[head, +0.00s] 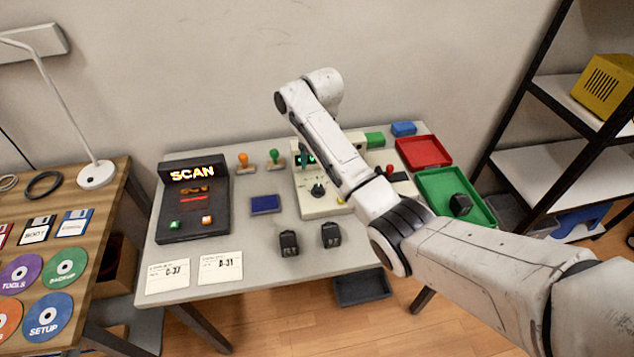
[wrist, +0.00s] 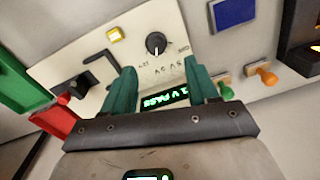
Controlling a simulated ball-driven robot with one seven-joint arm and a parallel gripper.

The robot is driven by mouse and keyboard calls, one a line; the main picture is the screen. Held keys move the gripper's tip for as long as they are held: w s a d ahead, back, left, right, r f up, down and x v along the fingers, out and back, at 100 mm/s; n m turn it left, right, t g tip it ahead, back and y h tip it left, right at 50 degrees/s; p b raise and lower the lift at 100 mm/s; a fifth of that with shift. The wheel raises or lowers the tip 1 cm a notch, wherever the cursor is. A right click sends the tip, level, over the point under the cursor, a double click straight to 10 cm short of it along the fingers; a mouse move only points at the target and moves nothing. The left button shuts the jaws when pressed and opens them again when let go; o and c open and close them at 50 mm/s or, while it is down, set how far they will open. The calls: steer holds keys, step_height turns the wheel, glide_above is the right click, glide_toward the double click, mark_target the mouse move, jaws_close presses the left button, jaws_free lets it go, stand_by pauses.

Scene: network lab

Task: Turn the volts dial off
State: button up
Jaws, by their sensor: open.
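A cream tester panel (head: 322,208) stands on the grey table, partly covered by my arm. Its black dial (head: 317,190) shows on the panel's front part. In the wrist view the dial (wrist: 156,44) has a white pointer line and small printed marks around it. Between and behind my fingers a green-lit display (wrist: 165,98) reads something like "1 V PASS", turned over. My gripper (wrist: 160,66) has two teal fingers spread apart with nothing between them. The dial lies beyond the fingertips, apart from them. In the head view the teal fingers (head: 304,159) show beside my arm, behind the dial.
A scan terminal (head: 192,200), blue pad (head: 265,204), orange stamp (head: 243,161) and green stamp (head: 274,157) are left of the tester. Two black blocks (head: 289,243) sit in front. A red tray (head: 424,152) and green tray (head: 440,182) are right. A lever (wrist: 98,66) stands near the dial.

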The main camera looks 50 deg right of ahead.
mark_target(318, 187)
steer(key=f, duration=0.6)
steer(key=d+f, duration=0.1)
steer(key=f, duration=0.3)
steer(key=shift+w+f, duration=0.1)
steer(key=shift+w, duration=0.05)
steer(key=c, duration=1)
steer(key=shift+c, duration=0.2)
